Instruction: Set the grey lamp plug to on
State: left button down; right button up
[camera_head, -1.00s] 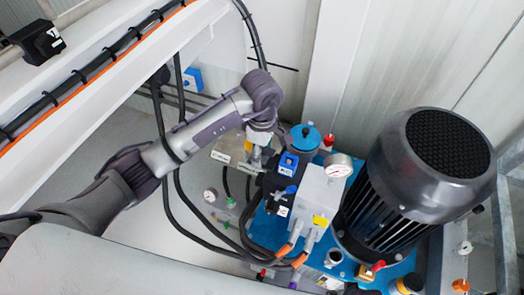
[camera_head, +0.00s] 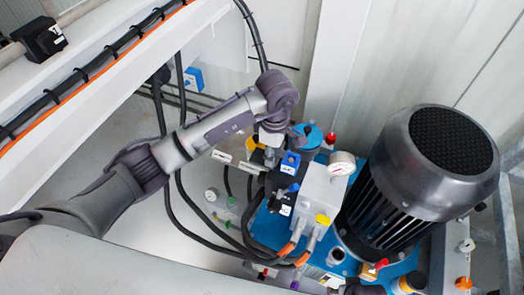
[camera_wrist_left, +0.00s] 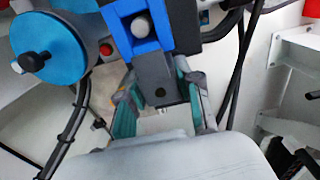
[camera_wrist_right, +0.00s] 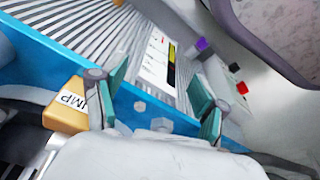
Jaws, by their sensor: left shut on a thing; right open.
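A dark grey block-shaped plug (camera_wrist_left: 157,76) sits at the blue-topped connector (camera_wrist_left: 142,28) in the left wrist view. I take it to be the grey lamp plug. My left gripper (camera_wrist_left: 161,103) is shut on it, one finger on each side. In the head view my left gripper (camera_head: 268,145) reaches down beside the pump unit, left of the blue connector (camera_head: 290,162); the wrist hides most of the plug there. My right gripper (camera_wrist_right: 152,104) is open and empty in the right wrist view, over a blue plate edge.
A large dark motor (camera_head: 430,165) stands to the right. A pressure gauge (camera_head: 341,162) and a grey block (camera_head: 318,192) stand between it and the left gripper. Black hoses (camera_head: 200,232) loop at the left. A yellow-brown labelled block (camera_wrist_right: 67,106) lies left of the right gripper.

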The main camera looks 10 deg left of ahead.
aim_at(278, 152)
pick_arm(q)
jog(key=shift+s+d, duration=0.15)
jog(key=shift+d, duration=0.4)
jog(key=c, duration=0.8)
grip_release()
jog(key=shift+d, duration=0.15)
jog(key=shift+o, duration=0.2)
pick_arm(e)
jog(key=shift+a+r, duration=0.2)
jog(key=shift+r, duration=0.15)
pick_arm(q)
notch_tip(278, 152, up, 12)
pick_arm(e)
jog(key=shift+s, duration=0.1)
